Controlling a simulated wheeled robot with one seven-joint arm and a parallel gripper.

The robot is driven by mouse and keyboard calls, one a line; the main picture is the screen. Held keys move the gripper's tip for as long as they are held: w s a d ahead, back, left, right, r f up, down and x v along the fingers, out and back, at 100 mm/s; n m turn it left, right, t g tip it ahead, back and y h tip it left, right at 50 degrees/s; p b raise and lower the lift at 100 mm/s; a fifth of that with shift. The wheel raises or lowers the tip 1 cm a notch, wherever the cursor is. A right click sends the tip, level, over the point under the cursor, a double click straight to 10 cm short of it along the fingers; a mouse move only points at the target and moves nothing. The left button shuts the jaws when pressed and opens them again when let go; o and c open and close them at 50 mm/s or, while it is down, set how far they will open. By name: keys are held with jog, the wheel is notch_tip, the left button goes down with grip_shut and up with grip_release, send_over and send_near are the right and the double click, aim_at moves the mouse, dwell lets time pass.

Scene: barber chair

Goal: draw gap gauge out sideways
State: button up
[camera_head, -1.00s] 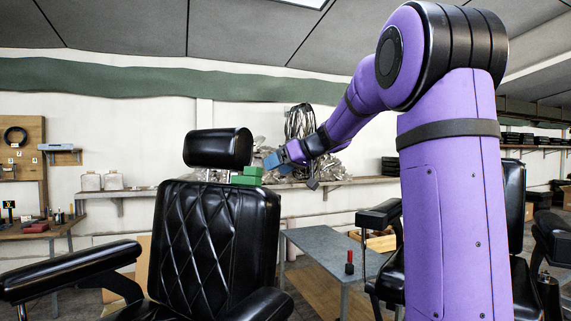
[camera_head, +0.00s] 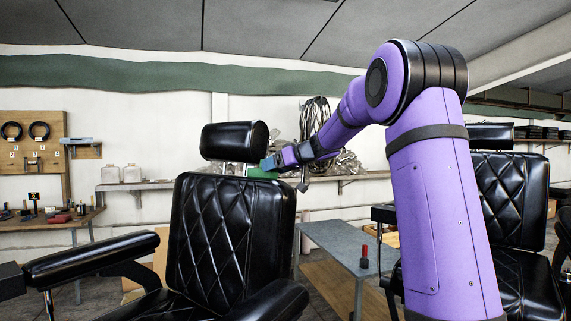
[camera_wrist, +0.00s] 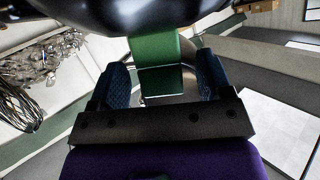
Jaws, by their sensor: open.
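The green gap gauge (camera_head: 262,173) sits between the black headrest (camera_head: 234,141) and the top of the chair back (camera_head: 230,225), sticking out at the right side. In the wrist view the green gauge (camera_wrist: 154,62) runs from under the dark headrest down between my fingers. My gripper (camera_head: 271,163) is at the right side of the headrest. In the wrist view my gripper (camera_wrist: 161,84) is open, with one blue textured finger on each side of the gauge's near end and a gap showing beside it. The gauge's far end is hidden by the headrest.
A grey table (camera_head: 345,242) with a red and black tool (camera_head: 364,257) stands right of the chair. A second black chair (camera_head: 510,200) is behind my arm. A wall shelf (camera_head: 140,186) and a workbench (camera_head: 50,222) are at the left. Grey coils (camera_head: 314,118) hang behind my gripper.

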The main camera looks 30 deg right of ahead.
jog(key=shift+w+a+f, duration=0.2)
jog(key=shift+w, duration=0.2)
grip_shut()
jog(key=shift+s+d, duration=0.1)
jog(key=shift+s, duration=0.05)
dwell(0.5)
jog(key=shift+s+d+r, duration=0.1)
jog(key=shift+s+d, duration=0.3)
jog(key=shift+s, duration=0.55)
jog(key=shift+s+d, duration=0.4)
jog(key=shift+s, duration=0.5)
jog(key=shift+s+d+r, duration=0.1)
jog(key=shift+s+d, duration=0.3)
jog(key=shift+s, duration=0.55)
